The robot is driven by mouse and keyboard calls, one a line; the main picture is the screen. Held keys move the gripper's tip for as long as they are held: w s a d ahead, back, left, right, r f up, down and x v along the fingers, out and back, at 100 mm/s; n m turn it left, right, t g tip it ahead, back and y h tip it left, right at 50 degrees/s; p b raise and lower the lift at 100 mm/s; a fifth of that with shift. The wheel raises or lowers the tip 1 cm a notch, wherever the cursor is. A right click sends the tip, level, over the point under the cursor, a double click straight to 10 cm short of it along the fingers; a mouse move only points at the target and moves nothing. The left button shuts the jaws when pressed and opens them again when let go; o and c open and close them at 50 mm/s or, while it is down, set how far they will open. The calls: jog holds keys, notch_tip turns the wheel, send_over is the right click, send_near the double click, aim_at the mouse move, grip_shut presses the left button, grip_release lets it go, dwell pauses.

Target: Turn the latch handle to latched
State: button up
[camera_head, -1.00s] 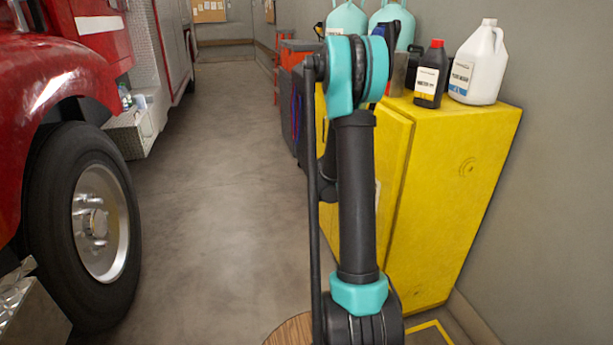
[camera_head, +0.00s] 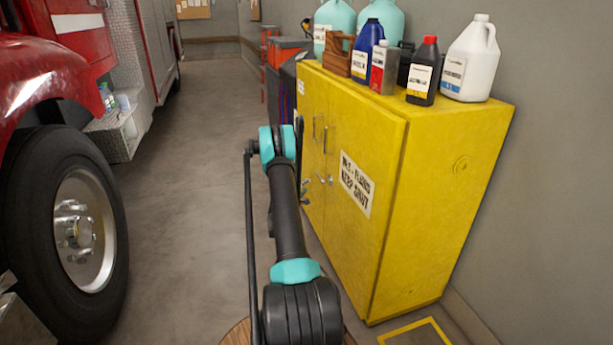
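The yellow cabinet (camera_head: 440,200) stands against the right wall, with its doors facing left. Two upright pull handles (camera_head: 325,139) show on its front. Below them is a small silver latch handle (camera_head: 325,179); it is too small to tell its turn position. A small grey-green part (camera_head: 304,189) shows just right of my arm at about the same height, and I cannot tell what it is. My arm stands in front of the cabinet's left side.
A blue bottle (camera_head: 368,47), a dark bottle (camera_head: 424,72), a white jug (camera_head: 470,60) and other containers stand on the cabinet. A red truck with a large wheel (camera_head: 78,230) is on the left. The floor between truck and cabinet is clear.

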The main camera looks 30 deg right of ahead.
aim_at(319, 175)
jog(key=x, duration=1.7)
jog(key=shift+w+f, duration=0.25)
jog(key=shift+w, duration=0.1)
grip_shut()
